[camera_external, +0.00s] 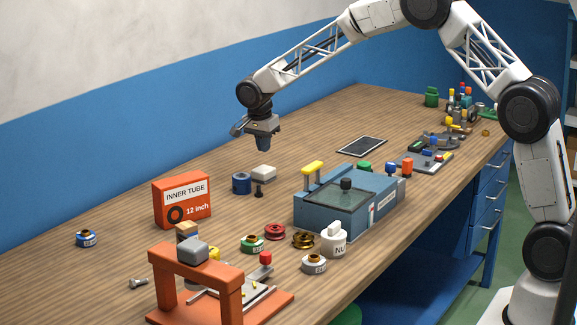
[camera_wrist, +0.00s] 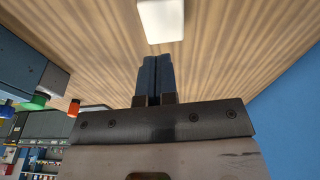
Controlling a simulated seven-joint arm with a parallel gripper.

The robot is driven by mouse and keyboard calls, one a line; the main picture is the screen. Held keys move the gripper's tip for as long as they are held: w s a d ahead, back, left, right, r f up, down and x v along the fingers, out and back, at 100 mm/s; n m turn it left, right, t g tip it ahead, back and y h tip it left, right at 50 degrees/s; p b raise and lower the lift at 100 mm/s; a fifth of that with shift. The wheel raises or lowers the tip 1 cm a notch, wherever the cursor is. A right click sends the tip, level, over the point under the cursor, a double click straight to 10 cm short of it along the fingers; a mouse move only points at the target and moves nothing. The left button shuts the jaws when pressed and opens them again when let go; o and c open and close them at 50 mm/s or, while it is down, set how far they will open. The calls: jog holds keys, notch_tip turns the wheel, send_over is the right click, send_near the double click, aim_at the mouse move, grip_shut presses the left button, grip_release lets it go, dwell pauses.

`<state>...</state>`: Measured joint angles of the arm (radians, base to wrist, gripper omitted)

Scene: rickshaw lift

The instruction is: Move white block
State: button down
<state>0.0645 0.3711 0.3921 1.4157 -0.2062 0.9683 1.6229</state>
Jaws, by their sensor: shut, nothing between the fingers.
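The white block (camera_external: 263,172) lies on the wooden table near its middle, next to a blue cylinder. In the wrist view the white block (camera_wrist: 161,20) is at the top, beyond my fingertips and apart from them. My gripper (camera_external: 264,148) hangs above the table with its fingers pointing down, a little above the white block in the picture. In the wrist view my gripper (camera_wrist: 155,62) has its two dark fingers together, with nothing between them.
A blue cylinder (camera_external: 241,183) and a small black piece (camera_external: 259,190) stand close to the block. An orange inner tube box (camera_external: 182,200) is left of them. A blue machine (camera_external: 348,205) stands to the right. A dark flat panel (camera_external: 362,147) lies farther back, with bare table around it.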

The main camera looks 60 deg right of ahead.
jog(key=shift+a+r, duration=0.25)
jog(key=shift+r, duration=0.85)
jog(key=s+a+r+n, duration=0.25)
jog(key=s+r, duration=0.35)
jog(key=s, duration=0.5)
jog(key=s+a+r+n+t+y, duration=0.1)
jog(key=s+r+n, duration=0.3)
jog(key=s+r, duration=0.45)
jog(key=s+a+r+n, duration=0.25)
jog(key=s+r, duration=0.25)
jog(key=s, duration=0.7)
jog(key=s+a+f+n, duration=0.1)
jog(key=s+n, duration=0.3)
jog(key=s, duration=1.2)
jog(key=s+a+f+n+t+y, duration=0.1)
jog(key=s+n, duration=0.3)
jog(key=s, duration=1.2)
jog(key=shift+f+n+t, duration=0.3)
jog(key=shift+f+n, duration=0.1)
jog(key=shift+f, duration=0.4)
